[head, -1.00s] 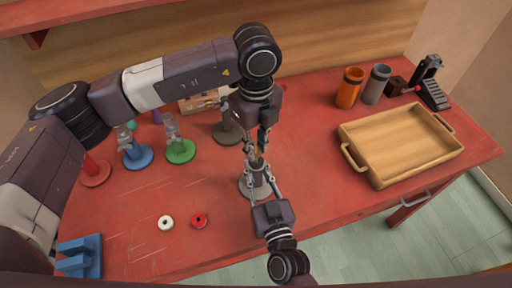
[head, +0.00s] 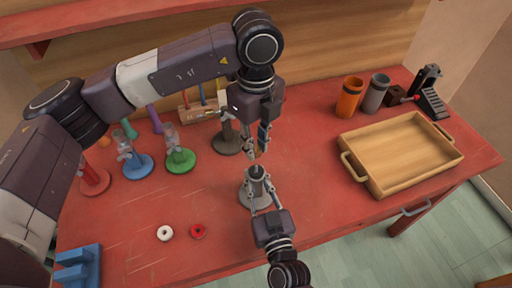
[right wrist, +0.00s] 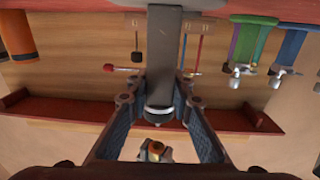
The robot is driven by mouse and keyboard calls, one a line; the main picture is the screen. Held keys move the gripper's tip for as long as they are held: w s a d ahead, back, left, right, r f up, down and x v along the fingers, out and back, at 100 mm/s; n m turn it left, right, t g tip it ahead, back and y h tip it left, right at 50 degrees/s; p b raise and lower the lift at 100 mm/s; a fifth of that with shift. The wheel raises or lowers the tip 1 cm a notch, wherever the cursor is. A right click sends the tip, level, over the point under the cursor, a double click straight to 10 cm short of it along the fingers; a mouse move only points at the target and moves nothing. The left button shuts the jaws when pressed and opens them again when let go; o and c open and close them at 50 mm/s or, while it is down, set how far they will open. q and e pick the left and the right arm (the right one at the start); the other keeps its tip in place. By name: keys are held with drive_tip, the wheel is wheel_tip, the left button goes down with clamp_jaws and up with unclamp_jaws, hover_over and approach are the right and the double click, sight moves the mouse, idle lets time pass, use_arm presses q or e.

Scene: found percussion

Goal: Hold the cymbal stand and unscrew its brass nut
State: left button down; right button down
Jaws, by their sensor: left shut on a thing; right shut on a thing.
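The grey cymbal stand (head: 257,188) stands upright on its round base on the red table. My right gripper (head: 262,205) is shut on its post from the front; in the right wrist view the grey post (right wrist: 178,55) runs between the fingers and ends in a dark rounded tip (right wrist: 160,115). My left gripper (head: 257,152) is above the stand, pointing down, shut on the small brass nut (right wrist: 156,148). In the right wrist view the nut shows apart from the post's tip. In the head view the fingers mostly hide the nut.
Left of the stand are green (head: 180,160), blue (head: 137,166) and red (head: 93,182) stands; a brown stand (head: 226,141) is behind. A white ring (head: 164,233) and red ring (head: 198,231) lie front left. A wooden tray (head: 375,187) is right, cups behind it.

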drive_tip(key=c, duration=1.6)
unclamp_jaws()
